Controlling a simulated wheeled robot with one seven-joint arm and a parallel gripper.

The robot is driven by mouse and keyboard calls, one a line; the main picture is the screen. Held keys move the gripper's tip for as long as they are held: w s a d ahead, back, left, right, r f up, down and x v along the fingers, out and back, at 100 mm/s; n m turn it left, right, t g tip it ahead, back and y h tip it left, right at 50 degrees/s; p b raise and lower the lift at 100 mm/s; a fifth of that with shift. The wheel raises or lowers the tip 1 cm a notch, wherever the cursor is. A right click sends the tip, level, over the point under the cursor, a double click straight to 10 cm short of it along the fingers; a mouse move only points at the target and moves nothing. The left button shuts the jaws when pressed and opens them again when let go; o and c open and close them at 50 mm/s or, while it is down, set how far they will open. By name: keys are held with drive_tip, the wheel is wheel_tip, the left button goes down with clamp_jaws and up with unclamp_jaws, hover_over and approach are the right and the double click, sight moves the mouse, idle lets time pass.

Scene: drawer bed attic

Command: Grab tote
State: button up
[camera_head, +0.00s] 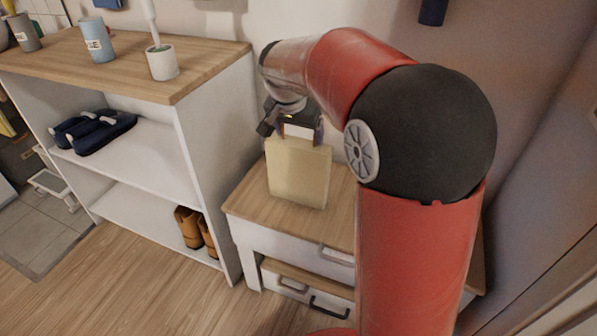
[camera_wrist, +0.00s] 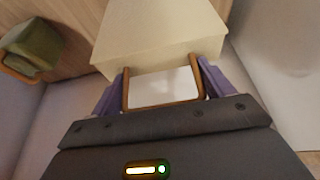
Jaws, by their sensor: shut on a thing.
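The tote (camera_head: 298,172) is a pale yellow, boxy bag standing upright over the wooden top of a low drawer cabinet. It also shows in the wrist view (camera_wrist: 158,32), with a brown handle loop around a white patch at its near end. My gripper (camera_head: 290,128) is at the tote's top in the head view. In the wrist view my gripper (camera_wrist: 163,85) has its purple fingers on both sides of the handle, shut on it. I cannot tell whether the tote's base touches the cabinet top.
The drawer cabinet (camera_head: 247,201) has handled drawers, the lower one apparently partly out. A white shelf unit (camera_head: 213,150) stands close at its left, holding dark blue shoes (camera_head: 105,131) and brown boots (camera_head: 188,226). Cups and a brush holder (camera_head: 162,64) stand on top. Wooden floor lies in front.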

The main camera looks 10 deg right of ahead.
drive_tip(key=c, duration=0.4)
drive_tip(key=shift+r, duration=0.1)
